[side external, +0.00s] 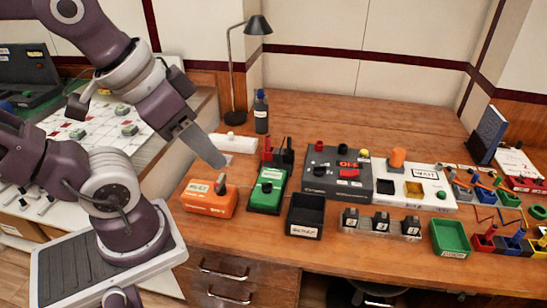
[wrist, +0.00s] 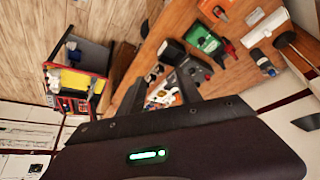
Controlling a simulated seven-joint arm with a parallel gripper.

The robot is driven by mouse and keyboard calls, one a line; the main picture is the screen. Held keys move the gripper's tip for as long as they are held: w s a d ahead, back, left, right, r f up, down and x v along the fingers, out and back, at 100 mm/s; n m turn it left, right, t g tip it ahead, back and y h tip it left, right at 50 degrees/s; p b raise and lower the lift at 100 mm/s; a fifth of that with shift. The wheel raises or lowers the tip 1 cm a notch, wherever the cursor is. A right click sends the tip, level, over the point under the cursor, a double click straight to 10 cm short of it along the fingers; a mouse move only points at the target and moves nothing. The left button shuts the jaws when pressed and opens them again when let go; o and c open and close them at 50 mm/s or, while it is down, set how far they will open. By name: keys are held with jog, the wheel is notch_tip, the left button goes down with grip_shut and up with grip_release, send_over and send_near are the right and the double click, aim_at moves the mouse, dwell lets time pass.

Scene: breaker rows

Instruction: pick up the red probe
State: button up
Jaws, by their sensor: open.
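The red probe (side external: 267,148) stands upright beside a black probe (side external: 287,151), just behind the green meter (side external: 268,190) on the wooden bench. In the wrist view a small red part (wrist: 229,47), probably the red probe, shows beside the green meter (wrist: 204,40). My gripper (side external: 219,163) is left of the red probe, above the bench near the orange box, and apart from the probe. In the wrist view both fingers of my gripper (wrist: 160,82) are spread with nothing visible held between them.
The orange box (side external: 209,198) and an empty black bin (side external: 305,215) flank the green meter. A dark panel (side external: 338,173) with knobs is to its right. A lamp (side external: 236,75), bottle (side external: 261,112) and white block (side external: 234,143) stand behind. The back middle of the bench is clear.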

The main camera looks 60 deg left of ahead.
jog(key=shift+w, duration=0.1)
jog(key=w+a+n+y, duration=0.15)
jog(key=w+a, duration=0.35)
jog(key=w, duration=0.7)
jog(key=n+g, duration=0.2)
jog(key=n, duration=0.3)
send_over(267, 136)
jog(key=s+d, duration=0.2)
notch_tip(267, 136, down, 25)
jog(key=shift+m+y, duration=0.25)
jog(key=shift+y, duration=0.1)
jog(key=x, duration=0.5)
jog(key=a+x, duration=0.1)
jog(key=x, duration=0.1)
jog(key=shift+w+a, duration=0.1)
jog(key=shift+w, duration=0.2)
grip_shut()
